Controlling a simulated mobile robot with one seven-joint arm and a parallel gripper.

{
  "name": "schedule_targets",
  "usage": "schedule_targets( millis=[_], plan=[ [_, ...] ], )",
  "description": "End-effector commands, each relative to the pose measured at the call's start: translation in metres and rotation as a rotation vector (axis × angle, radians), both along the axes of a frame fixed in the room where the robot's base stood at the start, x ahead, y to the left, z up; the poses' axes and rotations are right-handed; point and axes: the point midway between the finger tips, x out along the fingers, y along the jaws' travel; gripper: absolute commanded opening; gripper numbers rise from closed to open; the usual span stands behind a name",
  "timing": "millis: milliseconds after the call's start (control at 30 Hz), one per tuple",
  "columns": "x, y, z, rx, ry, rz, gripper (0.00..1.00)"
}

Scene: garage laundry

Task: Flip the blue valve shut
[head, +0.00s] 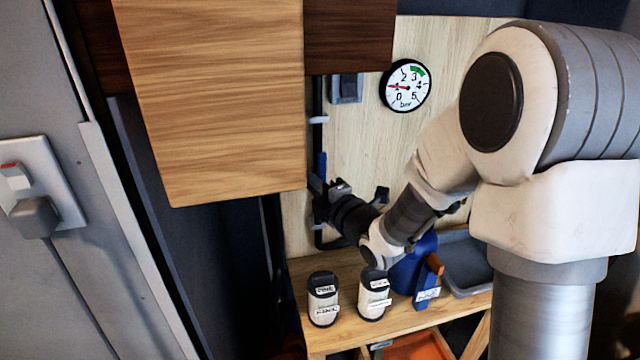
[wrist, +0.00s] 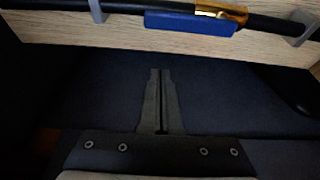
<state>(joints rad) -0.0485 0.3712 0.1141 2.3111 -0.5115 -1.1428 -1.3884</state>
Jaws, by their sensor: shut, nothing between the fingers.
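The blue valve handle (head: 322,165) shows in the head view as a short blue strip on the black vertical pipe (head: 318,100), just above my gripper (head: 318,188). In the wrist view the blue handle (wrist: 190,22) lies along the black pipe (wrist: 130,18), in line with it, beside the brass valve body (wrist: 222,12). My gripper (wrist: 160,73) is shut and empty. In the wrist view its fingertips point toward the pipe and appear below the handle, with a dark gap between. Part of the valve is hidden behind my gripper in the head view.
A wooden cabinet (head: 215,100) hangs close on the left. A pressure gauge (head: 405,86) and a grey switch box (head: 347,88) are on the board. Below, the bench holds two labelled canisters (head: 322,305), a blue jug (head: 408,270) and a grey tray (head: 468,265).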

Motion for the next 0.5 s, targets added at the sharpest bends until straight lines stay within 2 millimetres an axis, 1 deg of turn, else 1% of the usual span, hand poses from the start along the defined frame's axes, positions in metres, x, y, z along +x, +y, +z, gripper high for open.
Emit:
schedule_targets(
  millis=[33,167,200,300,500],
  plan=[
    [0.009,0.008,0.001,0.001,0.000,0.003,0.00],
    [0.029,0.022,0.001,0.002,0.001,0.002,0.00],
    [0.032,0.011,0.002,-0.001,0.001,-0.005,0.00],
    [0.035,-0.004,0.002,-0.001,0.001,-0.004,0.00],
    [0.038,-0.018,0.000,0.000,0.000,-0.002,0.00]
  ],
)
